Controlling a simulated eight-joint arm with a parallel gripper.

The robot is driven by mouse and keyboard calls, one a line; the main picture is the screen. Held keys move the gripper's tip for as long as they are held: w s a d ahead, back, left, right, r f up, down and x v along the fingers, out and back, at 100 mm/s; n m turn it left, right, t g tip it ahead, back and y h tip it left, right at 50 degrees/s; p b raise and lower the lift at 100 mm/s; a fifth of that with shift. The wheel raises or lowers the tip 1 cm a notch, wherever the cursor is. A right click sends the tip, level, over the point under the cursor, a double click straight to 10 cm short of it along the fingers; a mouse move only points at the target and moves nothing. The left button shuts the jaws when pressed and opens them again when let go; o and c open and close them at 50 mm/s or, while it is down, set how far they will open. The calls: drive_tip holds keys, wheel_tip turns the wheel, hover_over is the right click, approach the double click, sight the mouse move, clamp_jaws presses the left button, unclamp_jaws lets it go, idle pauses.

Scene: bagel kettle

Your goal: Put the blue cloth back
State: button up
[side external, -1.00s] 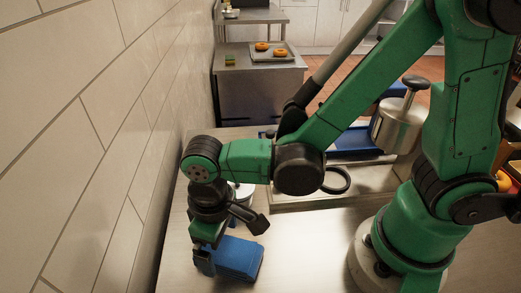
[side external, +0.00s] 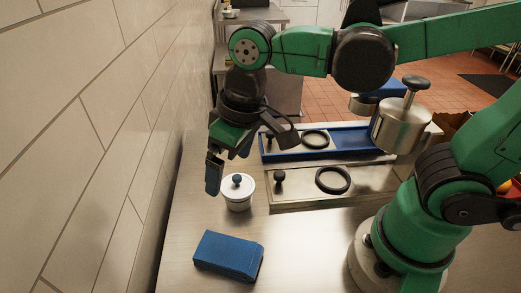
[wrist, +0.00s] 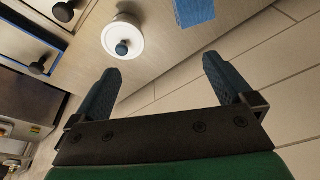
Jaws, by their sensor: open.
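The blue cloth (side external: 228,255) lies as a folded block on the steel counter near the front left in the side external view. Part of it shows at the top edge of the wrist view (wrist: 194,11). My gripper (side external: 228,172) is raised above the counter, behind the cloth and apart from it. In the wrist view its two fingers (wrist: 162,82) are spread, with nothing between them.
A white lidded pot (side external: 238,192) with a dark knob stands behind the cloth, close to my gripper. A kettle unit with black rings (side external: 333,180) and a blue-edged tray (side external: 330,143) lie behind right. A tiled wall (side external: 90,150) borders the left. Counter right of the cloth is clear.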

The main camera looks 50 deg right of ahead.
drive_tip(key=d+m+t+h, duration=0.1)
drive_tip(key=d+t, duration=0.3)
drive_tip(key=d, duration=0.6)
drive_tip(key=shift+w+d+m+t, duration=0.15)
drive_tip(key=shift+w+m+t, duration=0.3)
drive_tip(key=shift+m, duration=0.45)
